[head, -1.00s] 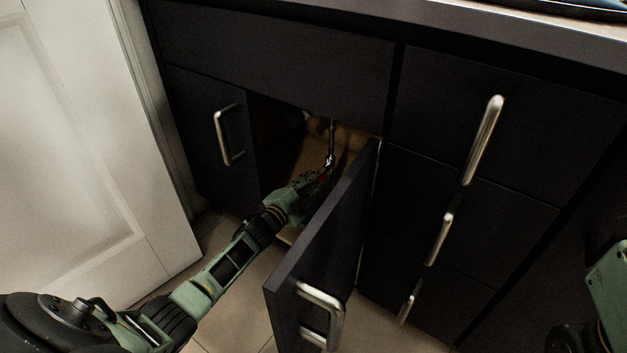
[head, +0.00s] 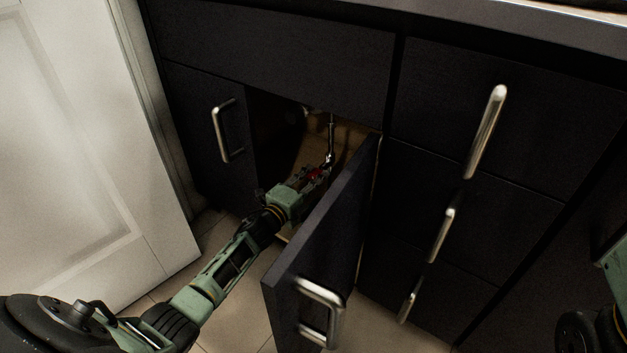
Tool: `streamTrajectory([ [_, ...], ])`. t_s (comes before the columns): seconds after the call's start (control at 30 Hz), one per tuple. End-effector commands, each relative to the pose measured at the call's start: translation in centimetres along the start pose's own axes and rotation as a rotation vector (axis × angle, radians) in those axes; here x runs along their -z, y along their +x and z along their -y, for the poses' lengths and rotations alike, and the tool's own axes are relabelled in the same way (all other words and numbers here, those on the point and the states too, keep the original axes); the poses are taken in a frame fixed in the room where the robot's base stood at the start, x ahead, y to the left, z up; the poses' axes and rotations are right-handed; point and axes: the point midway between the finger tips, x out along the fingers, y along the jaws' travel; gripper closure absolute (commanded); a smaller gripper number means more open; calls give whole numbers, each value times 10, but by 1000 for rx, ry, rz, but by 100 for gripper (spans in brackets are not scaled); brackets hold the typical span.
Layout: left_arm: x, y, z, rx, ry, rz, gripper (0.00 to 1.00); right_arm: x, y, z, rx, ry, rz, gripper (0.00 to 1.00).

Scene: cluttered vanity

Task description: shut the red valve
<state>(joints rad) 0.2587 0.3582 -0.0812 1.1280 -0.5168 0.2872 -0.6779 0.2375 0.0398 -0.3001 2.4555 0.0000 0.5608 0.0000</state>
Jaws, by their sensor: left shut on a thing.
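The red valve (head: 316,173) shows as a small red patch inside the open cabinet, at the lower end of a metal pipe (head: 331,140). My left gripper (head: 314,179) reaches in through the open doorway and is shut on the red valve. Its fingers hide most of the valve, so I cannot tell how far the valve is turned. My right gripper is not in view; only part of my right arm shows at the right edge.
The open cabinet door (head: 325,245) stands close to the right of my left arm. A closed door (head: 212,140) is left of the opening. Drawers with metal handles (head: 486,130) are at right. A white door (head: 85,150) stands at far left.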

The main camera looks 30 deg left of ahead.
Motion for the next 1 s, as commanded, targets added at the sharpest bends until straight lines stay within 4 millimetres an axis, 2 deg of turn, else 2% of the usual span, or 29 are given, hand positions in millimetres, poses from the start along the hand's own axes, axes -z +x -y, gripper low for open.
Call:
streamTrajectory([
  [0.4,1,0,-1,-2,6,-2,100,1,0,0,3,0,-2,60],
  [0.43,1,0,-1,-2,6,-2,81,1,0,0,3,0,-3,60],
  [0.63,1,0,-1,-1,6,-1,64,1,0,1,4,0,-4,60],
  [1.0,0,-4,-1,-2,6,0,64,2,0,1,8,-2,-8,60],
])
